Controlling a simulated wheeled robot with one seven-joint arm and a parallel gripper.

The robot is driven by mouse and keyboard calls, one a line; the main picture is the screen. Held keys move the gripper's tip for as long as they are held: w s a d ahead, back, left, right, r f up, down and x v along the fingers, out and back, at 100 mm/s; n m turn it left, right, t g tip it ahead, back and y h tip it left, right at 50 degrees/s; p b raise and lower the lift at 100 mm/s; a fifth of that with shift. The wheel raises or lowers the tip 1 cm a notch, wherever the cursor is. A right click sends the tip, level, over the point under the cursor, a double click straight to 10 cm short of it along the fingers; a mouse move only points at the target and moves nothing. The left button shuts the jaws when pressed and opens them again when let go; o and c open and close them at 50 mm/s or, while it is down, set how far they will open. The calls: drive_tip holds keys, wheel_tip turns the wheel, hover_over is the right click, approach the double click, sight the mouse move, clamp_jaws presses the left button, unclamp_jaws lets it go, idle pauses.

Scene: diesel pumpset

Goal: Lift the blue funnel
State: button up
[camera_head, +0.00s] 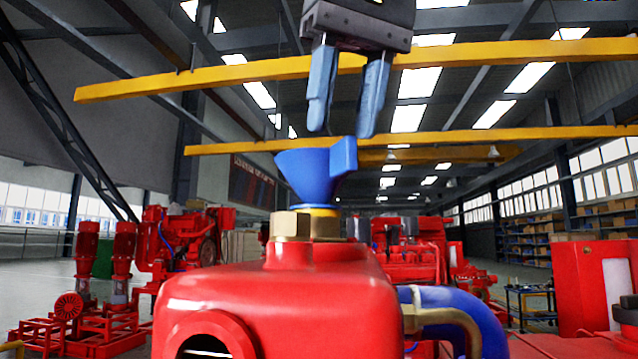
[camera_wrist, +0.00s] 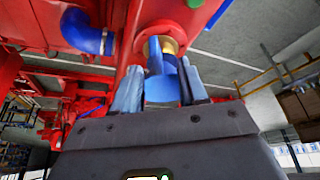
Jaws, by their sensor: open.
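The blue funnel (camera_head: 310,175) stands upright in the brass neck (camera_head: 304,226) on top of the red tank (camera_head: 290,290) in the head view. A flat blue tab (camera_head: 343,157) rises from its right side. My gripper (camera_head: 341,132) points down above the funnel, with its two blue-grey fingers apart and nothing held. In the head view the fingertips are just above the funnel's rim and tab. In the wrist view the funnel (camera_wrist: 162,88) shows between the fingers (camera_wrist: 158,75), with the brass neck partly hidden behind it. I cannot tell whether any finger touches the funnel.
A blue hose (camera_head: 455,312) curves from the tank's right side, with a brass pipe (camera_head: 450,322) beside it. Yellow beams (camera_head: 250,72) cross overhead in the background. Red pump machines (camera_head: 185,245) stand behind on the left. The air around the funnel looks clear.

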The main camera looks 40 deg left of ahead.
sight(336, 179)
drive_tip(key=shift+x, duration=3.6)
drive_tip(key=shift+w+r, duration=0.1)
drive_tip(key=shift+w, duration=0.1)
clamp_jaws()
